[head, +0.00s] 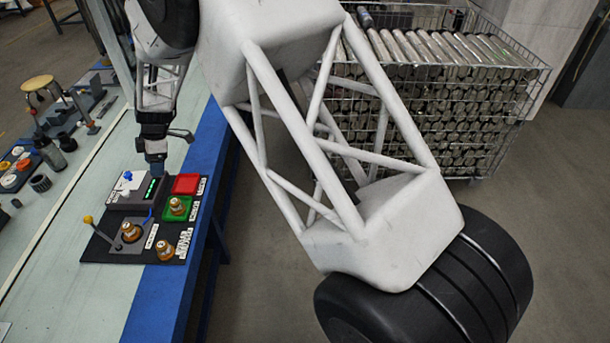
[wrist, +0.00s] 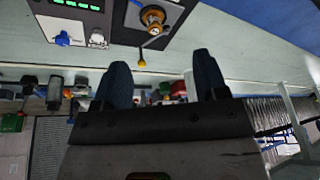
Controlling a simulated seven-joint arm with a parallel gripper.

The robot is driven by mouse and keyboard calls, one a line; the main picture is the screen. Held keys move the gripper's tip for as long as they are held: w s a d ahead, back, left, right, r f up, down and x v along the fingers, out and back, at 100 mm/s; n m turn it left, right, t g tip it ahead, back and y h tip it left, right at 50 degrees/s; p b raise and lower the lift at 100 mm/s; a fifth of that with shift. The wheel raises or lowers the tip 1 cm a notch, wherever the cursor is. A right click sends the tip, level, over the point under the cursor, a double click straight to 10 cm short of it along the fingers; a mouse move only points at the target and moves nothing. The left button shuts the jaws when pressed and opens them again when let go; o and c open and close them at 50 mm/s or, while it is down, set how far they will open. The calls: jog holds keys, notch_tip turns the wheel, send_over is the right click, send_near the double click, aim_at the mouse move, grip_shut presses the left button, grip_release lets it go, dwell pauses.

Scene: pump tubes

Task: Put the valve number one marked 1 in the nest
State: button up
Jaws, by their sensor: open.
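Three similar brass-coloured valves show in the head view. One valve (head: 130,232) sits in a grey block with a yellow-knobbed lever, which looks like the nest (head: 118,246). One valve (head: 177,205) stands on the green pad (head: 186,214). One valve (head: 165,250) stands on the black mat near the front. I cannot read a number on any of them. My gripper (head: 156,172) is above the grey display box, behind the valves, pointing down. In the wrist view its two fingers (wrist: 162,80) are apart with nothing held, and the block's valve (wrist: 153,18) shows at the top.
The grey display box (head: 130,194) has green lit digits and blue and white knobs. An empty red pad (head: 186,184) lies beside it. The lever's yellow knob (head: 88,219) sticks up at left. A wire cage of metal cylinders (head: 440,100) stands away from the bench.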

jog(key=s+d+r+m+t, duration=0.15)
jog(key=d+r+m, duration=0.25)
jog(key=d+r, duration=0.55)
jog(key=s+d+r+m, duration=0.3)
jog(key=d+r+m, duration=0.15)
jog(key=d, duration=0.95)
jog(key=s+d+r+m+t, duration=0.1)
jog(key=s+d+r+m, duration=0.15)
jog(key=d+r, duration=0.75)
jog(key=s+d+r+m+t+h, duration=0.1)
jog(key=s+d+m, duration=0.2)
jog(key=s+d, duration=0.35)
jog(key=s+d+m+t, duration=0.1)
jog(key=s+d+m, duration=0.25)
jog(key=d, duration=0.65)
jog(key=s+d+m+h, duration=0.1)
jog(key=s+d+m, duration=0.2)
jog(key=s+d, duration=0.3)
jog(key=s+d+f+m+h, duration=0.1)
jog(key=s+d+m, duration=0.3)
jog(key=s, duration=0.7)
jog(key=shift+d+f+t, duration=0.2)
jog(key=shift+d+t, duration=0.15)
jog(key=shift+d, duration=0.5)
